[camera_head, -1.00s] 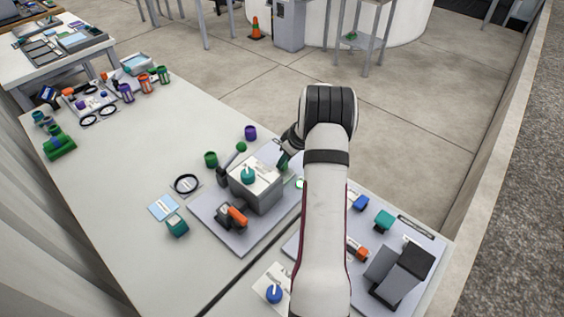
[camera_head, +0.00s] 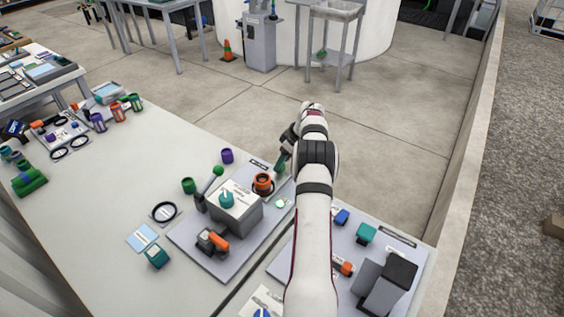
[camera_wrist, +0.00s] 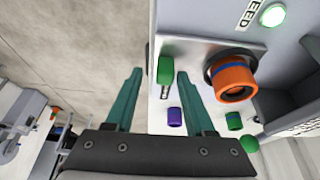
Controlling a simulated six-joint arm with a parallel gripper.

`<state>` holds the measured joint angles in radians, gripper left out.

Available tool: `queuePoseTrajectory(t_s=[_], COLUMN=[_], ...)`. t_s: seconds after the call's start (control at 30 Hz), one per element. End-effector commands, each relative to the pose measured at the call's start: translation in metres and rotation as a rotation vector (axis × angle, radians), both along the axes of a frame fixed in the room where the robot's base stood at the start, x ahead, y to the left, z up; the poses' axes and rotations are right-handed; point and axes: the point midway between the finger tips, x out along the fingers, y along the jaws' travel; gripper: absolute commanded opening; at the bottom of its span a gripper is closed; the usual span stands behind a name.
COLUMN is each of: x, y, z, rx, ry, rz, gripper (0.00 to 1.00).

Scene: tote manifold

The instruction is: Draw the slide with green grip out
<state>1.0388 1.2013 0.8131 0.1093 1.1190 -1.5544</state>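In the wrist view the green grip (camera_wrist: 165,70) stands at the edge of the light panel, beside the orange ring. It appears between the teal fingertips of my gripper (camera_wrist: 159,74), closer to the right finger. The fingers are apart, and I see no contact with the grip. In the head view my gripper (camera_head: 282,163) is at the far edge of the grey board (camera_head: 192,239), right of the orange ring. The green grip cannot be told apart from the fingers there, and the slide's body is not clearly visible.
The orange ring (camera_wrist: 232,80) and a lit green button (camera_wrist: 272,15) are close by on the right. A green-knobbed lever (camera_head: 218,171), a grey box (camera_head: 236,212), a purple cylinder (camera_head: 227,155) and a green cylinder (camera_head: 189,185) stand nearby. Floor lies beyond the table edge.

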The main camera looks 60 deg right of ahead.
Motion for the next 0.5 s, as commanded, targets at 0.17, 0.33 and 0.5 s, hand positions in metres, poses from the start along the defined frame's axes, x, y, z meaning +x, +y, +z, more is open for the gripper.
queuePoseTrajectory(t_s=[0.17, 0.33, 0.5], x=[0.000, -0.001, -0.013], y=[0.001, 0.001, 0.001], z=[0.000, 0.003, 0.033], rx=[0.003, 0.004, 0.002], ry=[0.001, 0.001, 0.000], rz=[0.000, 0.001, 0.000], gripper=[0.57, 0.57, 0.57])
